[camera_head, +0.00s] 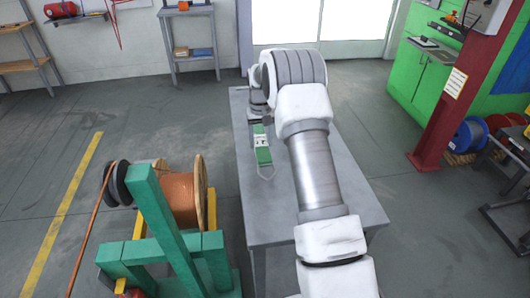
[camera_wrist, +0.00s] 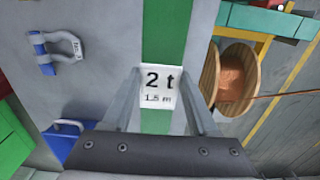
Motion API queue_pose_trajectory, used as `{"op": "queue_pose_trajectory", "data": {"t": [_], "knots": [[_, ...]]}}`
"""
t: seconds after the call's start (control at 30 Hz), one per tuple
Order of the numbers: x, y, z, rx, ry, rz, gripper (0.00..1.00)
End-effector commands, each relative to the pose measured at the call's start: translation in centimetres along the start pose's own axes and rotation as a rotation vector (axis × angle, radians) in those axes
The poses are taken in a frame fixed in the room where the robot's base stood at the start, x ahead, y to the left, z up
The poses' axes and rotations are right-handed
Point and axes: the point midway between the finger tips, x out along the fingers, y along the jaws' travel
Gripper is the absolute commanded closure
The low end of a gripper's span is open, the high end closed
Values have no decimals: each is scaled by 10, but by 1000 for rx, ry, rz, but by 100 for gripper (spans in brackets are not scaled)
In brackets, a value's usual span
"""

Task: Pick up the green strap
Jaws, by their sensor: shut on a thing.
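The green strap (camera_head: 263,156) hangs or lies at the left part of the grey table in the head view, with a white label and a pale loop at its near end. In the wrist view the strap (camera_wrist: 163,30) runs up and down the picture, its label reading "2 t 1.5 m". My gripper (camera_wrist: 160,88) has its two fingers on either side of the strap at the label, shut on it. In the head view my gripper (camera_head: 257,117) is at the strap's far end, partly hidden by my wrist. I cannot tell whether the strap is off the table.
The grey table (camera_head: 350,190) is mostly bare around my arm. A grey shackle (camera_wrist: 58,52) with a blue pin lies beside the strap. A copper-wound spool (camera_head: 183,197) on a green frame (camera_head: 165,225) stands left of the table. A red column (camera_head: 450,100) stands right.

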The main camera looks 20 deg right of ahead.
Motion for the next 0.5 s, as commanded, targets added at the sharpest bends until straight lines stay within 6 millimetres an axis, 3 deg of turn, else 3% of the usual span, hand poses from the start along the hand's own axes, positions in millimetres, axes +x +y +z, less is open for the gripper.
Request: {"op": "queue_pose_trajectory", "data": {"t": [0.5], "knots": [[-29, -14, -48, 0, 2, 0, 100]]}}
